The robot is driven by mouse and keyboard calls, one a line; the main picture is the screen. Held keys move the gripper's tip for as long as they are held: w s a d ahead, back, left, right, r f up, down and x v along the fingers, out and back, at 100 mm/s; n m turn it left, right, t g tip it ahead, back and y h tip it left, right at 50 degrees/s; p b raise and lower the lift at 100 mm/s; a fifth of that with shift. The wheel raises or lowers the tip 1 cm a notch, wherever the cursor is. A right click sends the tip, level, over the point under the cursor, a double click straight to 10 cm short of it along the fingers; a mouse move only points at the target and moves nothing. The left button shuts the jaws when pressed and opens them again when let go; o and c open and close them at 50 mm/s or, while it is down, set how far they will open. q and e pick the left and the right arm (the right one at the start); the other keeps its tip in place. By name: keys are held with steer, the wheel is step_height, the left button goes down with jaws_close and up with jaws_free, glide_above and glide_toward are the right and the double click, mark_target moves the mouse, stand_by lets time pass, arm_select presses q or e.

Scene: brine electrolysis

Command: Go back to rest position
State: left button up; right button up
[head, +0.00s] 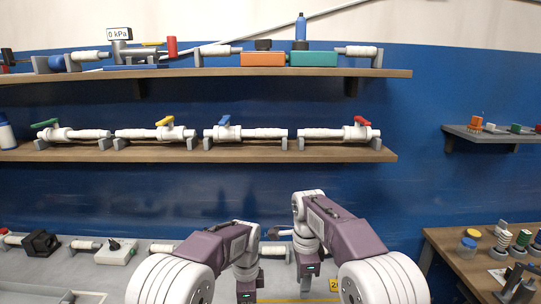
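Both my arms reach forward at the bottom centre of the head view, with their wrists pointing down over the grey work surface (130,277). My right gripper (306,284) hangs below its wrist, just right of centre; its fingers are small and dark, and I cannot tell how far apart they are. My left gripper (246,297) is at the bottom edge, mostly cut off. I see no object clearly held by either. My arms hide part of the surface behind them.
A lower shelf (200,152) carries several white pipes with coloured valve handles. An upper shelf (215,72) holds a gauge, an orange block (262,59) and a teal block (313,59). A black block (41,243) sits at left. A wooden table (450,262) with small parts stands at right.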

arm_select(q)
steer(key=s+a+r+n, duration=0.3)
steer(key=s+a+r, duration=0.25)
steer(key=a, duration=0.25)
arm_select(e)
steer(key=s+d+r, duration=0.2)
steer(key=s+d, duration=0.4)
steer(key=s, duration=0.1)
arm_select(q)
steer(key=s+a+f+n, duration=0.1)
steer(key=s+f+n, duration=0.3)
steer(key=s+n, duration=0.3)
steer(key=s+a+f+n+t, duration=0.1)
steer(key=s+a+f+n, duration=0.1)
steer(key=s+f+n, duration=0.2)
steer(key=s+n, duration=0.2)
steer(key=n, duration=0.1)
steer(key=shift+s+a, duration=0.3)
steer(key=shift+s, duration=0.05)
arm_select(e)
steer(key=s+d+f+n+t, duration=0.1)
steer(key=s+d+f+n, duration=0.2)
steer(key=s+f+n, duration=0.9)
steer(key=s+n, duration=0.1)
steer(key=n, duration=0.4)
steer(key=shift+s, duration=0.35)
